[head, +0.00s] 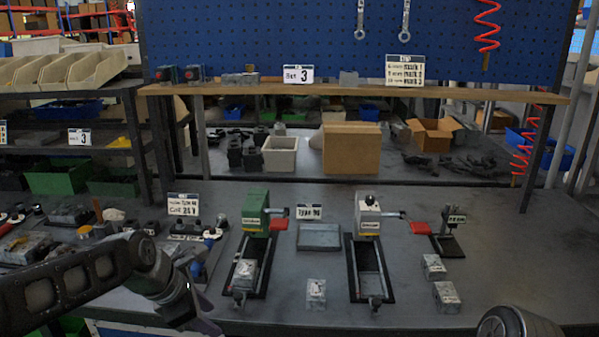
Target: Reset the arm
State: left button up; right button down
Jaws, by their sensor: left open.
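My left arm comes in from the left, and its left gripper (203,322) is low in the head view at the bench's front edge, partly cut off by the picture's bottom. It is open, and no held object shows. A green valve fixture (256,212) with a red handle stands on the bench, with a grey metal block (244,272) in its black base. A grey valve fixture (368,217) with a red handle stands to its right; its base looks empty. My right gripper is not in view; only a rounded part of mine shows at bottom right.
Loose metal blocks (316,292) (433,267) (446,297) lie on the grey bench (400,318). A shallow grey tray (319,237) sits between the fixtures. A small black stand (450,232) is at right. Parts clutter the left side. A shelf (350,90) crosses behind.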

pick_arm(q)
jog(key=w+d+f+m+t, duration=0.1)
jog(key=d+f+m, duration=0.1)
jog(key=f+m, duration=0.45)
jog(key=w+d+f+m+t, duration=0.1)
jog(key=d+f+m, duration=0.2)
jog(key=f+m, duration=0.35)
jog(key=s+d+f+m+g, duration=0.1)
jog(key=s+d+f+m, duration=0.1)
jog(key=s+f+m, duration=0.45)
jog(key=s+d+f+m+g, duration=0.15)
jog(key=s+f, duration=0.25)
jog(key=f, duration=0.6)
jog(key=s+d+f+g, duration=0.1)
jog(key=s+f, duration=0.3)
jog(key=s, duration=0.4)
jog(key=s+d+f+g+p, duration=0.1)
jog(key=s+f+g, duration=0.1)
jog(key=s+f, duration=0.2)
jog(key=s, duration=0.3)
jog(key=shift+s+d+h, duration=0.25)
jog(key=shift+s+h, duration=0.1)
jog(key=shift+h, duration=0.05)
